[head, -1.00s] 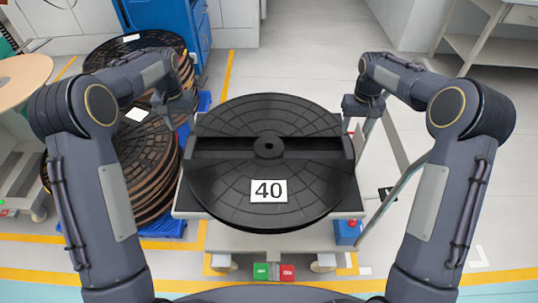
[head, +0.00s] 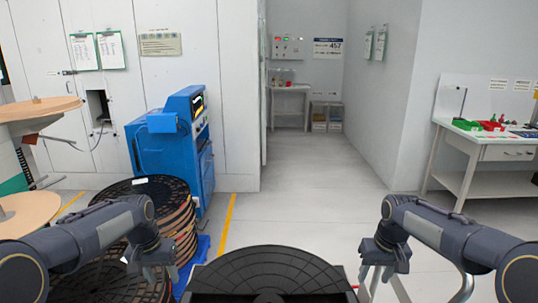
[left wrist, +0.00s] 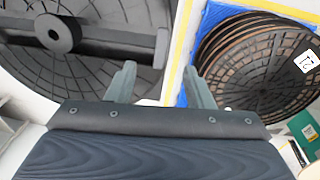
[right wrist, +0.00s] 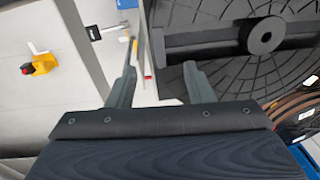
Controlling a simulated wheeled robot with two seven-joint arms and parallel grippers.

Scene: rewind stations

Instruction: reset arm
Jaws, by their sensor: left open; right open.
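My left gripper (head: 160,276) is at the lower left of the head view, left of the black round reel (head: 262,270). In the left wrist view its fingers (left wrist: 158,85) are apart with nothing between them. My right gripper (head: 370,280) is at the lower right, right of the reel. In the right wrist view its fingers (right wrist: 162,88) are apart and empty. The reel fills the upper left of the left wrist view (left wrist: 95,75) and the upper right of the right wrist view (right wrist: 240,80). Its near part is cut off in the head view.
Stacked brown-black reels (head: 178,215) stand on a blue pallet at left, near my left arm. A blue machine (head: 178,150) stands behind them. A white workbench (head: 490,150) with red and green bins is at right. The floor (head: 300,190) ahead is clear.

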